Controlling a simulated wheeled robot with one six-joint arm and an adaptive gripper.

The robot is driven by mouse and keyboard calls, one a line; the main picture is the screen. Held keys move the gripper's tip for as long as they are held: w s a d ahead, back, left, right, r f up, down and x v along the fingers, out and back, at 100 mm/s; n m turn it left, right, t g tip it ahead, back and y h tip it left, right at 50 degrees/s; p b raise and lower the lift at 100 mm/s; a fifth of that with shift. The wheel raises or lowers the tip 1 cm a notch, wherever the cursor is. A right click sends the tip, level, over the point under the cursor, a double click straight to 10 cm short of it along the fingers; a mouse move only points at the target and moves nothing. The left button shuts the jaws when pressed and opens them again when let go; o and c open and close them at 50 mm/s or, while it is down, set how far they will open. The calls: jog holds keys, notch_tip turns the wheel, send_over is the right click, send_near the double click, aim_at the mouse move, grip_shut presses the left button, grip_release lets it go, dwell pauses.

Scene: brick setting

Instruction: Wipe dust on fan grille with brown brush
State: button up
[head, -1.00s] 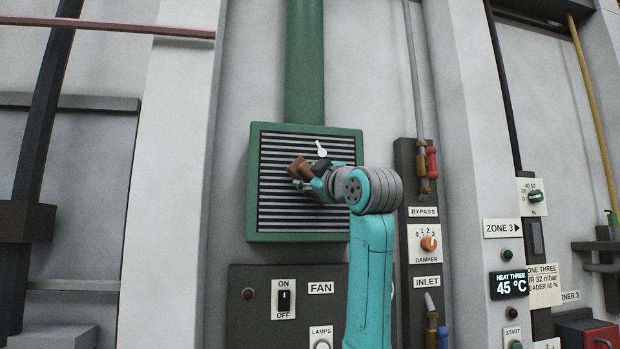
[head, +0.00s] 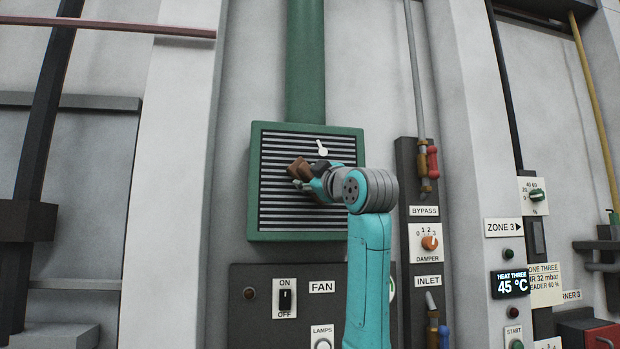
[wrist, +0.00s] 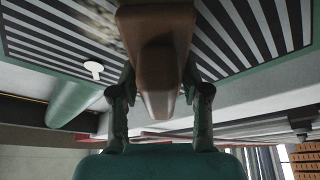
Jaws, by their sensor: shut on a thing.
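The fan grille (head: 282,218) is a green-framed square with dark and pale horizontal slats on the wall; it also shows in the wrist view (wrist: 245,30). My gripper (head: 308,178) is in front of its middle, shut on the brown brush (head: 299,168). In the wrist view the brush (wrist: 157,55) sits between the two fingers, its far end towards the grille. A blurred grey-brown dust patch (wrist: 97,22) shows on the slats left of the brush. The brush hides part of the slats, and I cannot tell whether its tip touches them.
A small white lever (head: 321,148) is on the upper grille. A green duct (head: 305,60) rises above it. Below is a dark panel (head: 250,272) with the fan switch (head: 285,299). A damper dial (head: 429,243) and red-handled valve (head: 432,163) stand to the right.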

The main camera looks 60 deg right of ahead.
jog(key=shift+w+d, duration=0.1)
jog(key=s+d, duration=0.5)
jog(key=shift+s, duration=0.4)
dwell(0.7)
jog(key=shift+a, duration=0.1)
jog(key=shift+w+a, duration=1.2)
jog(key=shift+w, duration=0.25)
jog(key=shift+w+a, duration=1.2)
jog(key=shift+w, duration=0.25)
jog(key=shift+d+r, duration=0.1)
jog(key=shift+r, duration=0.25)
jog(key=s+d, duration=0.4)
jog(key=s, duration=0.1)
jog(key=shift+s+d, duration=0.35)
